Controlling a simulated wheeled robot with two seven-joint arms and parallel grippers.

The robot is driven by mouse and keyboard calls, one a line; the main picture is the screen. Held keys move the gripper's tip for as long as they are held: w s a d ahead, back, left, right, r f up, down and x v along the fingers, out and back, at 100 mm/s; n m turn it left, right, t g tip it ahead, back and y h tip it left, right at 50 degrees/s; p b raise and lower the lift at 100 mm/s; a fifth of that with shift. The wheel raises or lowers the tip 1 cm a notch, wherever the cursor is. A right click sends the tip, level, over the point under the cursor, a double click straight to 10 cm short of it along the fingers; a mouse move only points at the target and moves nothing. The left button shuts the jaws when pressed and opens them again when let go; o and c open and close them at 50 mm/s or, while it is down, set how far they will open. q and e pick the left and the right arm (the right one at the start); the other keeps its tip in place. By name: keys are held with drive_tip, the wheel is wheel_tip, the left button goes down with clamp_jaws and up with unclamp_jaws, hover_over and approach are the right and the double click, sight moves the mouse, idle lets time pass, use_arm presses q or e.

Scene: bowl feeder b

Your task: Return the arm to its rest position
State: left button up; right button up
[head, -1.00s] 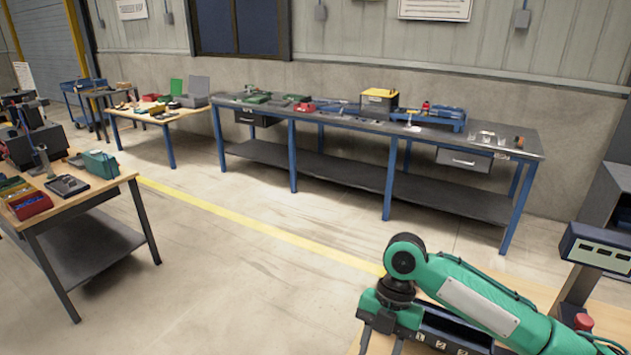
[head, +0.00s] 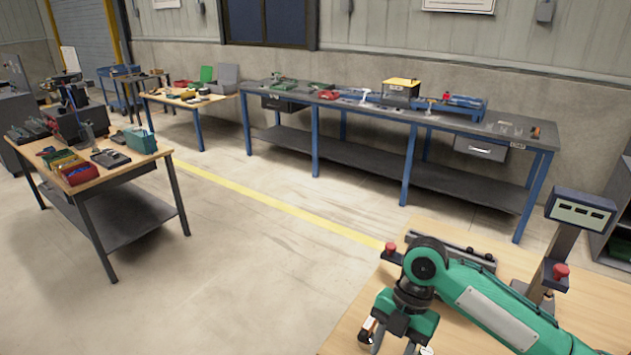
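My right arm, green with black joints, comes in from the lower right over a light wooden table (head: 590,300). Its gripper (head: 394,343) points down over the table's near left part at the bottom edge of the picture. Its two dark fingers stand apart, and I see nothing held between them. The fingertips are partly cut off by the picture edge. My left arm and gripper are not in view.
A post with a display box (head: 580,212) and a red button (head: 561,271) stands right of my arm. A dark rail (head: 450,246) lies behind it. A long blue-legged workbench (head: 340,108) stands by the wall, a cluttered bench (head: 150,158) at left. The floor between is clear.

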drive_tip(key=s+a+f+m+t+y, duration=0.2)
drive_tip(key=s+a+f+m+t, duration=0.2)
drive_tip(key=s+f+m, duration=0.55)
drive_tip(key=s+d+f+m+t+h, duration=0.4)
drive_tip(key=s+d+m, duration=0.5)
drive_tip(key=d+m, duration=0.6)
wheel_tip(320, 180, down, 31)
drive_tip(key=a+m+g, duration=0.2)
drive_tip(key=s+d+f+g, duration=0.1)
drive_tip(key=s+d+f, duration=0.2)
drive_tip(key=s+f, duration=1.6)
drive_tip(key=shift+s+f+g+h, duration=0.3)
drive_tip(key=shift+s+f+h, duration=0.1)
drive_tip(key=shift+f, duration=0.05)
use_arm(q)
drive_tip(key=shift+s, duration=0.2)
use_arm(e)
drive_tip(key=shift+d+n, duration=0.1)
drive_tip(key=shift+n, duration=0.15)
drive_tip(key=shift+c, duration=0.2)
drive_tip(key=shift+c, duration=0.4)
